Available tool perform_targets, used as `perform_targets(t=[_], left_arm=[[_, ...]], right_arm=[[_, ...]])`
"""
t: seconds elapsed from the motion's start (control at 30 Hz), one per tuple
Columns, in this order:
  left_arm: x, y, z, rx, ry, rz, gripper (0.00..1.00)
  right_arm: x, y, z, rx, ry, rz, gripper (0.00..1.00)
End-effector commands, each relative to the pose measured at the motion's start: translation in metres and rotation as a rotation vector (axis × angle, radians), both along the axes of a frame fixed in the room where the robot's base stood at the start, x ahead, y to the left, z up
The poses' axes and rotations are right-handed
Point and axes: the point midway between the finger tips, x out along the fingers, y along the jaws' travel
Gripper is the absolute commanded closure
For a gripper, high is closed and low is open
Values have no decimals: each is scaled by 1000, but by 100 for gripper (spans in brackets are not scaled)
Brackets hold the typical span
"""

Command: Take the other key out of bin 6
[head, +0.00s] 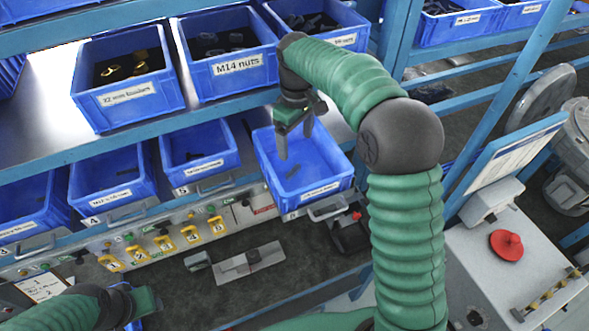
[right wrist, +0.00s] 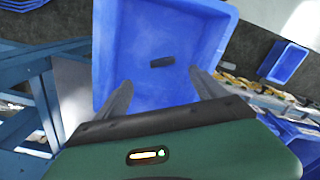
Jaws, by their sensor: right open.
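Bin 6 (head: 331,181) is a blue open bin, pulled forward and tilted at the right end of the lower shelf row. One small dark key (head: 292,170) lies on its floor, and the key also shows in the right wrist view (right wrist: 162,62). My right gripper (head: 295,142) points down into the bin's mouth at its left part. Its fingers are apart with nothing between them, above the key in the right wrist view (right wrist: 161,90). My left gripper (head: 142,303) is at the bottom left edge of the head view, partly cut off; its jaws are unclear.
Bin 5 (head: 200,158) and bin 4 (head: 112,182) stand to the left. The M14 nuts bin (head: 231,66) is on the shelf above. A metal plate with a block (head: 250,262) lies on the bench below. A grey box with a red button (head: 506,245) stands at the right.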

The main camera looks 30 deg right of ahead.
Motion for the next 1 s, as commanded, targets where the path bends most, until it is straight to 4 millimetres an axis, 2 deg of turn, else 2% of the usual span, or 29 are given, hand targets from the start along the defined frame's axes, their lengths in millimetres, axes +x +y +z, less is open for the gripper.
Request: perform_targets(t=[0.13, 0.37, 0.47, 0.6, 0.83, 1.0], left_arm=[[0, 0, 9, 0, 0, 0, 64], [0, 0, 20, 0, 0, 0, 64], [0, 0, 34, 0, 0, 0, 64], [0, 0, 39, 0, -1, 0, 64], [0, 0, 37, 0, 0, 0, 64], [0, 0, 37, 0, 0, 0, 64]], right_arm=[[1, 1, -36, 2, 8, 0, 20], [-2, 1, -61, 1, 4, 1, 20], [-8, 3, -77, 2, 7, 1, 20], [-6, 3, -101, 2, 3, 0, 20], [-4, 3, -108, 0, 1, 0, 20], [-5, 4, -107, 0, 1, 1, 41]])
